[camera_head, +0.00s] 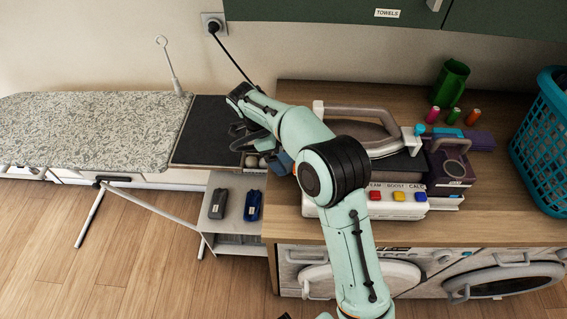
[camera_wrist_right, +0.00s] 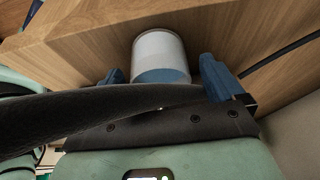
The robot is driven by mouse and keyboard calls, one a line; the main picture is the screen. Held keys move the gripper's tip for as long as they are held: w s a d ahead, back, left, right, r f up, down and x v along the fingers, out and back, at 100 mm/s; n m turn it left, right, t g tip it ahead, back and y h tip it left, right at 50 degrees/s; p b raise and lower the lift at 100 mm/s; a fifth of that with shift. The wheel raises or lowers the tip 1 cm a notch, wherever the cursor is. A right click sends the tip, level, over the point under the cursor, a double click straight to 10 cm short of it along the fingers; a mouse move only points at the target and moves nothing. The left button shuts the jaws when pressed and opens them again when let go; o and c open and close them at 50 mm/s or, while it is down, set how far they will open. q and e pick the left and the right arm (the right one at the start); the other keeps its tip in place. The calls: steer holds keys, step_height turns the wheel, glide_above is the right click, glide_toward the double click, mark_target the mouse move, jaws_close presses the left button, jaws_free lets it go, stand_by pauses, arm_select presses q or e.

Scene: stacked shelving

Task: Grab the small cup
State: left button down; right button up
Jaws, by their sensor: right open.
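A small cup (camera_wrist_right: 160,50), pale grey-white with a bluish lower part in the picture, shows in the right wrist view against the wooden surface. My right gripper (camera_wrist_right: 164,80) is open, with one blue fingertip on each side of the cup's near end. I cannot tell whether the fingers touch it. A larger green mug (camera_head: 451,82) stands at the back of the counter. My left gripper is not in view.
An ironing board (camera_head: 90,125) is left, above a shelf (camera_head: 222,228) with two small items. A dark cord (camera_head: 232,58) hangs behind.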

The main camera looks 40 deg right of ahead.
mark_target(284, 161)
steer(key=x, duration=0.2)
steer(key=shift+s+d+f, duration=0.1)
steer(key=shift+f, duration=0.15)
steer(key=c, duration=1.2)
steer(key=shift+r, duration=0.15)
